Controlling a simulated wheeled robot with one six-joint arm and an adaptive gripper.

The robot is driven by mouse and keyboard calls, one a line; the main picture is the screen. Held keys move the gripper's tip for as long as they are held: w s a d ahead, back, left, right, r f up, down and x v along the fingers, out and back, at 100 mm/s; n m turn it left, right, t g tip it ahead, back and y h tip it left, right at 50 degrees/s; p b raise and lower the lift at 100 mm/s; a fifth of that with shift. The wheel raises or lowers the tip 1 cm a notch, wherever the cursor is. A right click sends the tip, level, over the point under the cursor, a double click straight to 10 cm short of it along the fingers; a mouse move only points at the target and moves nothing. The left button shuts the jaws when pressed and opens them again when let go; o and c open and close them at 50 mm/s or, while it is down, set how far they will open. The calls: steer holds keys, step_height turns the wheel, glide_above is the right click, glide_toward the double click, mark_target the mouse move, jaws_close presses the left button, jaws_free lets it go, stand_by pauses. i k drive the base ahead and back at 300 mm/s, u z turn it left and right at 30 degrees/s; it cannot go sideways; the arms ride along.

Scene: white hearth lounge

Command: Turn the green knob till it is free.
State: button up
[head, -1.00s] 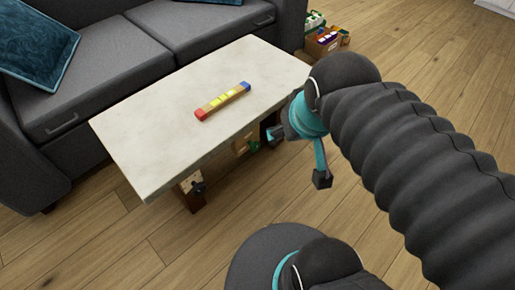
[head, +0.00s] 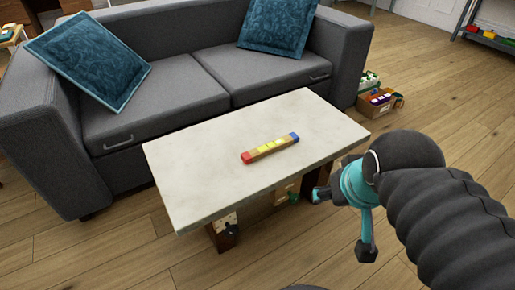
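A wooden bar (head: 271,149) with a red end (head: 247,158), a blue end (head: 295,137) and yellow blocks between lies on the pale table top (head: 195,185). No green knob shows clearly on it. A small dark green piece (head: 293,197) shows below the table's front edge, by a light wooden panel (head: 281,190); I cannot tell whether it is the knob. My gripper (head: 343,222) is off the table's right front edge, its teal and black fingers spread apart with nothing seen between them. It is near the green piece, to its right, and apart from the bar.
A grey sofa (head: 185,72) with blue cushions stands close behind the table. A box of small items (head: 380,103) sits on the floor beyond the table's right end. A shelf (head: 487,38) stands at the far right. The wooden floor in front is clear.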

mark_target(294, 198)
steer(key=k, duration=0.9)
steer(key=u, duration=1)
steer(key=i, duration=0.55)
steer(key=z, duration=0.15)
